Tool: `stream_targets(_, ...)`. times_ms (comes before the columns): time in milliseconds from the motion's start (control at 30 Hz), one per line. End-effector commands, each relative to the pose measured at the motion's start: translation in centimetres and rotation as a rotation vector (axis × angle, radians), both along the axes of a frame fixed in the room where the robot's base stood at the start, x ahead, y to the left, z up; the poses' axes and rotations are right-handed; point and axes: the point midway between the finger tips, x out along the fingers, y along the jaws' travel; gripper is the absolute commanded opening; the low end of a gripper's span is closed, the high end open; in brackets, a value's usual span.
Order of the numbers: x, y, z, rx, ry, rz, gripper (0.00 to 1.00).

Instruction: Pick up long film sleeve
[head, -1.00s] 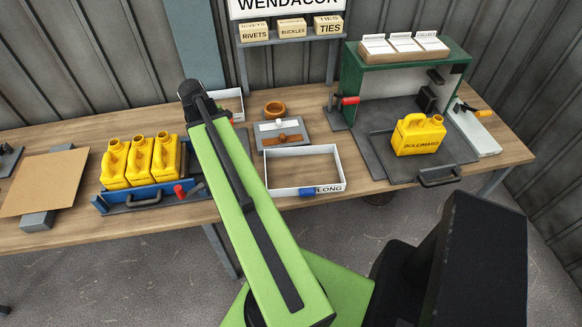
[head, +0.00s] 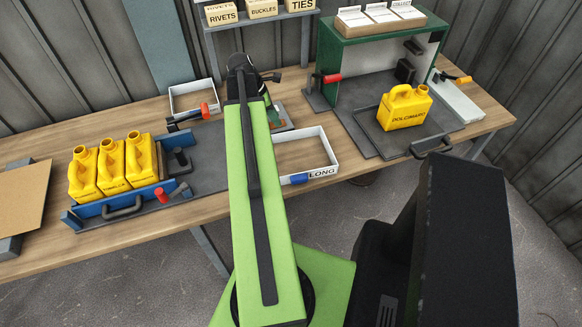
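The white open tray marked LONG (head: 331,170) stands near the table's front edge, right of my green arm, with a blue piece on its front rim. My arm covers its left end. I cannot make out a film sleeve in it; its inside looks brownish. My arm reaches up over the table to its dark elbow, and a green and black link shows just behind it, over the small grey mat (head: 286,125). My gripper's fingers are not clearly visible, so I cannot tell whether they are open or hold anything.
Several yellow jerry cans (head: 113,166) stand in a blue-edged rack (head: 98,212) at left. Another yellow can (head: 405,107) stands at the green-framed station (head: 330,52) at right. A second white tray (head: 193,88) lies behind. A cardboard sheet (head: 18,200) lies far left.

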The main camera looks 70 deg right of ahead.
Motion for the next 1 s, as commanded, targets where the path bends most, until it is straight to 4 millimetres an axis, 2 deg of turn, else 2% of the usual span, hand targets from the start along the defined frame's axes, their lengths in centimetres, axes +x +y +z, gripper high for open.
stream_targets(33, -0.4, -0.2, -2.2, 0.0, 0.0, -0.001, 0.29)
stream_targets(200, -1.4, -1.0, -5.1, -0.001, -0.001, 0.0, 0.29)
stream_targets(467, -1.7, -1.2, -5.5, -0.001, -0.001, 0.002, 0.29)
stream_targets(800, -2.5, -2.1, -10.5, 0.0, 0.0, 0.001, 0.29)
stream_targets(1000, -2.6, -2.1, -10.1, -0.001, -0.001, 0.003, 0.29)
